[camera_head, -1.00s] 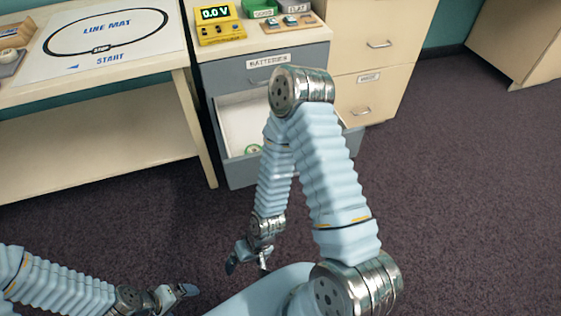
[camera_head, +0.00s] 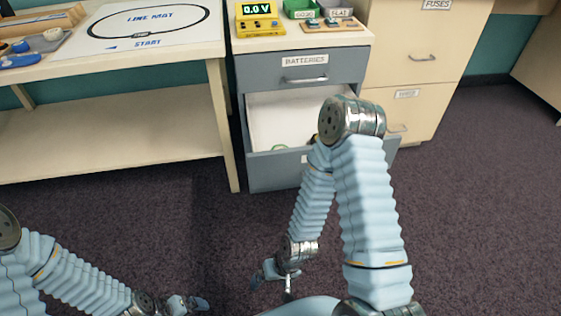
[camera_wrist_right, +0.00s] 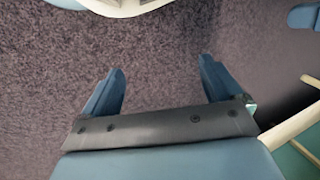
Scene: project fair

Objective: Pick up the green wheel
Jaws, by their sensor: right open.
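A green ring-shaped edge, likely the green wheel (camera_head: 280,148), shows small inside the open lower drawer (camera_head: 262,170) of the grey cabinet. Most of it is hidden behind the drawer front. My right gripper (camera_head: 271,288) is low over the carpet, in front of the drawer and well apart from it. In the right wrist view this gripper (camera_wrist_right: 160,88) is open, with only carpet between its fingers. My left gripper (camera_head: 190,303) is at the bottom left, also over the carpet. It is too small to tell whether its jaws are apart.
The line mat table (camera_head: 228,140) stands left of the cabinet. A yellow meter (camera_head: 259,27) and a green bin (camera_head: 300,8) are on the cabinet top. A cream cabinet (camera_head: 418,95) stands at the right. My right arm covers the drawer's right part. Carpet (camera_head: 480,220) is clear at right.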

